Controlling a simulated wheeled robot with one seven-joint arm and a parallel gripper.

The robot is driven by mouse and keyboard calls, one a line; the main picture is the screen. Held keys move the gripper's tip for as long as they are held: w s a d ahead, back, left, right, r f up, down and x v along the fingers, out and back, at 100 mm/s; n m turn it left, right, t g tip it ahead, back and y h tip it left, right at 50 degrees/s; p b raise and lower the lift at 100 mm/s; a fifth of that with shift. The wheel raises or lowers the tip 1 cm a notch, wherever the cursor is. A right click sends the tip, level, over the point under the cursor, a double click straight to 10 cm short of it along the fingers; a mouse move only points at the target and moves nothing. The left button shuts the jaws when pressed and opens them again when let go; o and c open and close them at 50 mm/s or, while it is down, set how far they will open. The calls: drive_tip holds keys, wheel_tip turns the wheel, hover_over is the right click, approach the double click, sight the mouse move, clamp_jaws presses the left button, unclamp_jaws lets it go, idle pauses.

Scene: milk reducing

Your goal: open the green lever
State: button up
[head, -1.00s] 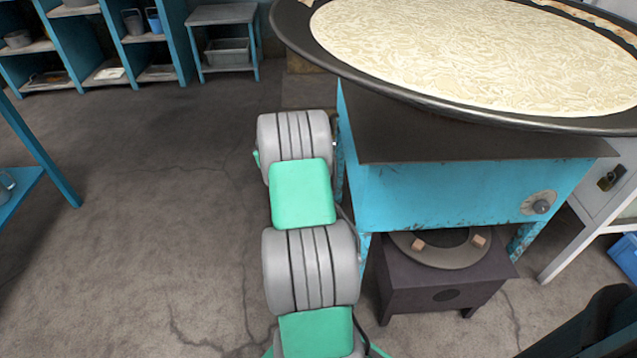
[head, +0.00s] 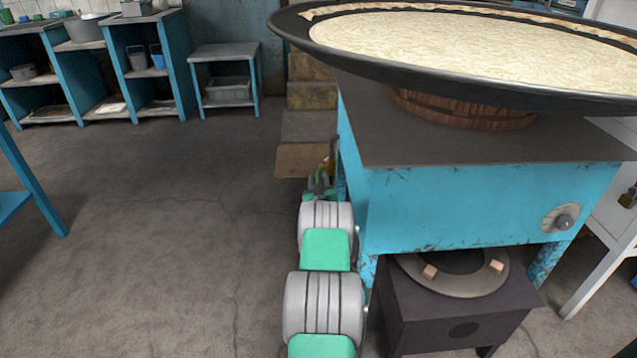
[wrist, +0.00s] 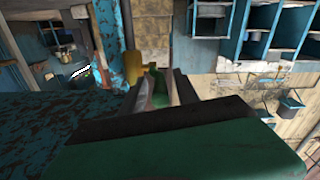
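My gripper (head: 320,182) is at the far end of my arm in the head view, close beside the left side of the blue stove stand. In the wrist view my gripper (wrist: 158,82) has its dark fingers apart. A small green piece, which looks like the green lever (wrist: 157,88), shows between or just beyond the fingers. I cannot tell whether they touch it. A yellow brass-coloured fitting (wrist: 134,64) is just left of it and also shows faintly in the head view (head: 327,164). The lever is not clear in the head view.
The blue stand (head: 460,210) carries a wide pan (head: 400,75) of milk and stands right along my arm. A dark low burner box (head: 450,315) is beneath it. Stone steps (head: 305,128) rise behind the gripper. The floor to the left is clear.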

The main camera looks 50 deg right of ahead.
clamp_jaws()
idle(1.4)
